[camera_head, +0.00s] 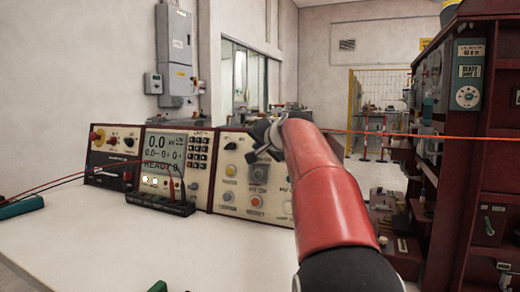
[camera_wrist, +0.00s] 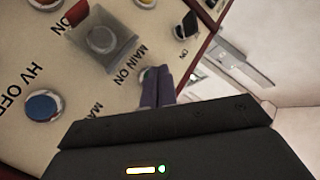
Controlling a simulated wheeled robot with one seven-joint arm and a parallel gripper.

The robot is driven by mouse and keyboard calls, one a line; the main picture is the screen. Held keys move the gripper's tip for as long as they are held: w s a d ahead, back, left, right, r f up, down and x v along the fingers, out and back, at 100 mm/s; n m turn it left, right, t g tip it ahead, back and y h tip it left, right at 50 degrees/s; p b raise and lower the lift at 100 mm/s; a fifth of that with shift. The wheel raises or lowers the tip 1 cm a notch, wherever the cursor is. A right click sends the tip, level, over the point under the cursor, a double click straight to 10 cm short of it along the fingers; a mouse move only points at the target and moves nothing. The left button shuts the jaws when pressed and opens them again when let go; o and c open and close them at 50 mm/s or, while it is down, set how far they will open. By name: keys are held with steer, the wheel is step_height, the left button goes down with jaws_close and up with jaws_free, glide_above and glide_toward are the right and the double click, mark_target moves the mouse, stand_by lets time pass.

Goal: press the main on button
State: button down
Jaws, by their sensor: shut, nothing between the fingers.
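The control panel (camera_head: 222,158) stands at the back of the white table. In the wrist view, a "MAIN ON" label (camera_wrist: 127,65) is on its cream face. A small pale round button (camera_wrist: 146,74) shows right by this label, partly hidden behind my fingertips. My gripper (camera_wrist: 157,72) is shut and empty, its tips over or at that button; I cannot tell if they touch. A grey button under a clear square cover (camera_wrist: 101,40) is on the label's other side. In the head view, my gripper (camera_head: 264,138) is in front of the panel's upper right part, and my arm hides panel parts.
A blue button (camera_wrist: 43,106) lies near the "HV OFF" label, and a dark knob (camera_wrist: 186,26) near the panel edge. A meter with red and black leads (camera_head: 160,203) lies before the display unit (camera_head: 166,157). A dark red transformer cabinet (camera_head: 480,160) stands at right.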

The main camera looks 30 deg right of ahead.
steer(key=shift+s+a+r, duration=0.1)
steer(key=shift+s+a, duration=0.2)
steer(key=shift+a, duration=0.1)
steer(key=s+a, duration=0.1)
steer(key=a, duration=0.1)
steer(key=s+a+r, duration=0.1)
steer(key=s, duration=0.1)
steer(key=shift+a+r+b, duration=0.1)
steer(key=shift+a+b, duration=0.25)
steer(key=shift+a, duration=0.05)
steer(key=shift+s, duration=0.1)
stand_by(1.1)
